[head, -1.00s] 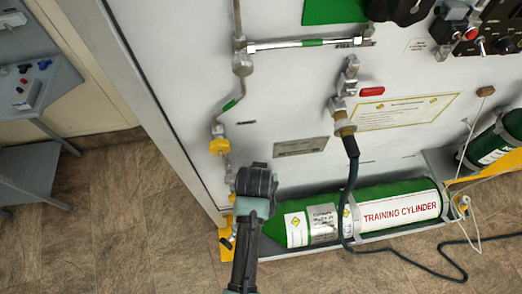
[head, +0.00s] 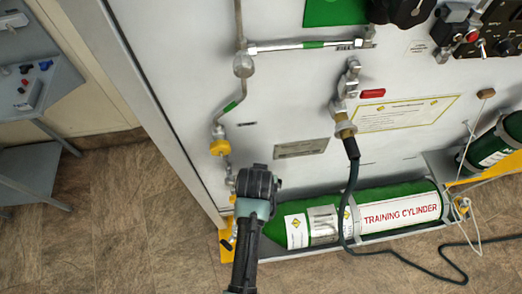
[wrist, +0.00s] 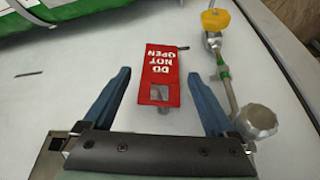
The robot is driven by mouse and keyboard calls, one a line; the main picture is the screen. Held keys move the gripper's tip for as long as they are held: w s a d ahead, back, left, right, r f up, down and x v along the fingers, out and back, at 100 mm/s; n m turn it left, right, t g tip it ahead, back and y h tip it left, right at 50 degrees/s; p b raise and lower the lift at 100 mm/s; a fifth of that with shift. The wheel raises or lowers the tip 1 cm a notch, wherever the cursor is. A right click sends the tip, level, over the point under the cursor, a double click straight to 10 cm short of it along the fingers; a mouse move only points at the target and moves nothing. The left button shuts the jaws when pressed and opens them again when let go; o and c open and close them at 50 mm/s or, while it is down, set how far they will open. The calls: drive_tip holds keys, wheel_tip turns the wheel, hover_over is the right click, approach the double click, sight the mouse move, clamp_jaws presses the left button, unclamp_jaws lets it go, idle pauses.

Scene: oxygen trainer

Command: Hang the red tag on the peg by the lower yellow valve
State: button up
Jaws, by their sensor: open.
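The red tag (wrist: 159,75), lettered DO NOT OPEN, shows in the wrist view between the two fingers of my open gripper (wrist: 158,78). Gaps show on both sides between tag and fingers. I cannot make it out in the head view. The yellow valve (head: 220,147) is on the panel's left pipe; it also shows in the wrist view (wrist: 215,20). A small dark bar (head: 246,124), possibly the peg, is right of the valve; it also shows by the tag's far corner (wrist: 184,47). Whether the tag touches it, I cannot tell. My gripper (head: 258,184) is below and right of the valve.
A green training cylinder (head: 400,212) lies along the panel's foot, right of my gripper. A dark hose (head: 350,185) hangs before it. A grey round fitting (head: 243,66) sits higher on the pipe. A small red label (head: 372,93) is on the panel.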

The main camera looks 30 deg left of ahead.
drive_tip(key=p+v, duration=0.1)
drive_tip(key=v, duration=1.2)
